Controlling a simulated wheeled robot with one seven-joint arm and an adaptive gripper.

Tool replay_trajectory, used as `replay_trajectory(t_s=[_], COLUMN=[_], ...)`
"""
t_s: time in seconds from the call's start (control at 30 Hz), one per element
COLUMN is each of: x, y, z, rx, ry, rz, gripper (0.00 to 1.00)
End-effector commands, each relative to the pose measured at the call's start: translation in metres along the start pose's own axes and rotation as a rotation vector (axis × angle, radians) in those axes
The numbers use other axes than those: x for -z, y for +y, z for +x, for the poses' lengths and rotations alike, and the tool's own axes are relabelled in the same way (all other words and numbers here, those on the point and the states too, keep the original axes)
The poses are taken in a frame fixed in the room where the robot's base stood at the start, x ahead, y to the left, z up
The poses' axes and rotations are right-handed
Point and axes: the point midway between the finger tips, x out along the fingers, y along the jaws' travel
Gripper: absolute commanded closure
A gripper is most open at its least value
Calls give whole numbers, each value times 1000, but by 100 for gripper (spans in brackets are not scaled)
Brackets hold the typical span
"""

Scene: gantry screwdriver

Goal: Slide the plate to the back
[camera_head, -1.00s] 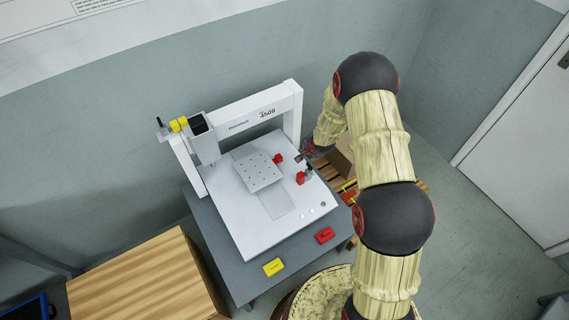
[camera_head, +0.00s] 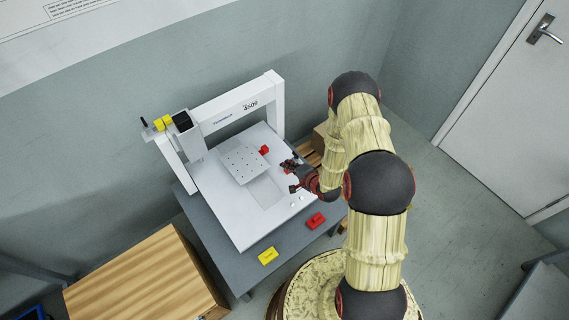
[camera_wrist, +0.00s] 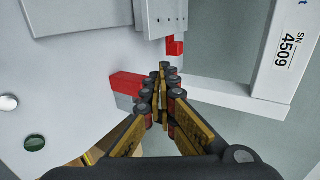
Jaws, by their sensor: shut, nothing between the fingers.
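The plate (camera_head: 243,163) is a light grey square with small holes, lying on the white bed of the gantry machine (camera_head: 222,207). A red block (camera_head: 264,150) sits at its right edge. My gripper (camera_head: 289,166) is over the right side of the bed, right of the plate and apart from it. In the wrist view my gripper (camera_wrist: 163,72) is shut and empty. A red block (camera_wrist: 127,84) lies just left of the fingers, and a smaller red piece (camera_wrist: 175,46) is beyond the tips.
The gantry's crossbar (camera_head: 236,103) and screwdriver head (camera_head: 187,132) stand behind the plate. A yellow button box (camera_head: 268,256) and a red one (camera_head: 316,221) are on the grey table in front. A wooden crate (camera_head: 145,275) stands at the left.

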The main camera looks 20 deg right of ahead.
Motion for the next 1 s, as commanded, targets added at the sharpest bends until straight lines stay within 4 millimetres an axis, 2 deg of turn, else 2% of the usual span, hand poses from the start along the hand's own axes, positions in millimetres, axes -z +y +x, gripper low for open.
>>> replay_trajectory(t_s=[0.03, 0.37, 0.5, 0.7, 1.0], x=[-1, -1, -1, -1, 0], y=[2, 3, -7, -17, -20], z=[12, 77, 96, 110, 112], rx=[1, -1, 0, -1, -2], ry=[-3, -2, -1, -1, 0], rz=[-3, -3, -5, -4, -2], gripper=[100, 100, 100, 100, 100])
